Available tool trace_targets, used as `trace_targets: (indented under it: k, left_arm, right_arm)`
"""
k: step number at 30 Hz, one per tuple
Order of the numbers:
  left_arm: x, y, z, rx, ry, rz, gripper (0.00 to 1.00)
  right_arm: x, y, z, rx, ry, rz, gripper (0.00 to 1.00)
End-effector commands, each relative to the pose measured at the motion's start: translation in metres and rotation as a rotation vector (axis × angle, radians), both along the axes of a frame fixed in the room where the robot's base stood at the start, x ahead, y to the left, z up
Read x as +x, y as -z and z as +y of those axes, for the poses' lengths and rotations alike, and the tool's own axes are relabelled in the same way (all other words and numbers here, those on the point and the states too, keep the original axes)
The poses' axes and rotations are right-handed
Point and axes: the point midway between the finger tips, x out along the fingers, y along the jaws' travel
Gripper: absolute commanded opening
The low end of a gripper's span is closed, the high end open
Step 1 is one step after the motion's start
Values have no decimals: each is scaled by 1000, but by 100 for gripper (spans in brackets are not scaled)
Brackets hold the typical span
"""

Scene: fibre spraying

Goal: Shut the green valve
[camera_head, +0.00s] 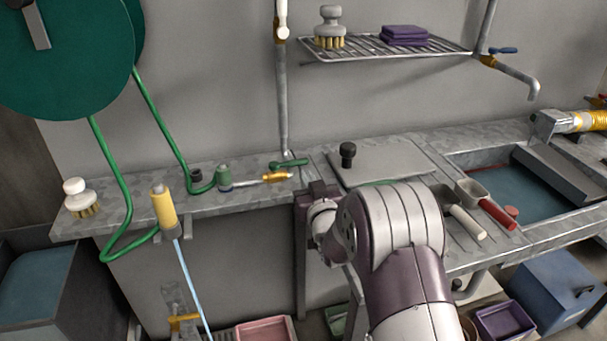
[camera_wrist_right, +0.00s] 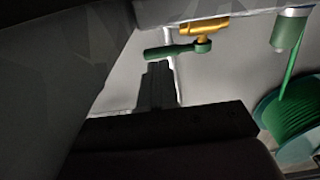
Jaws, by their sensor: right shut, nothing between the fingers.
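The green valve handle (camera_head: 290,163) sits at the back of the grey counter, beside a brass fitting (camera_head: 277,177) on the hose line. The handle lies roughly along the fitting. In the right wrist view the green handle (camera_wrist_right: 172,51) runs sideways from below the brass body (camera_wrist_right: 205,28). My left gripper is out of view.
A yellow spray nozzle (camera_head: 164,207) hangs at the counter edge with a pale blue stream below it. A green hose (camera_head: 123,190) leads to the reel (camera_head: 62,60). A brush (camera_head: 80,197) stands left. A vertical pipe (camera_head: 282,100) rises behind the valve.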

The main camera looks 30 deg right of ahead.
Motion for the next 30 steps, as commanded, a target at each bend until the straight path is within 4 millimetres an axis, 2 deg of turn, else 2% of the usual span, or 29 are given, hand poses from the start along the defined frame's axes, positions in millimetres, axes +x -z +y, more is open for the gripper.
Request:
trace_targets:
  k: [3, 7, 18, 25, 30]
  left_arm:
    - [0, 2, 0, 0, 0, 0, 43]
    - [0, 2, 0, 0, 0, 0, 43]
    - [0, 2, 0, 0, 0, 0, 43]
    - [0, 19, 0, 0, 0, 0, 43]
    - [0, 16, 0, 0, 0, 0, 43]
  right_arm:
    - [18, 1, -4, 0, 0, -1, 0]
    - [29, 1, -7, 0, 0, 0, 0]
    - [32, 0, -8, 0, 0, 0, 0]
    - [46, 4, -20, 0, 0, -1, 0]
    - [47, 0, -21, 0, 0, 0, 0]
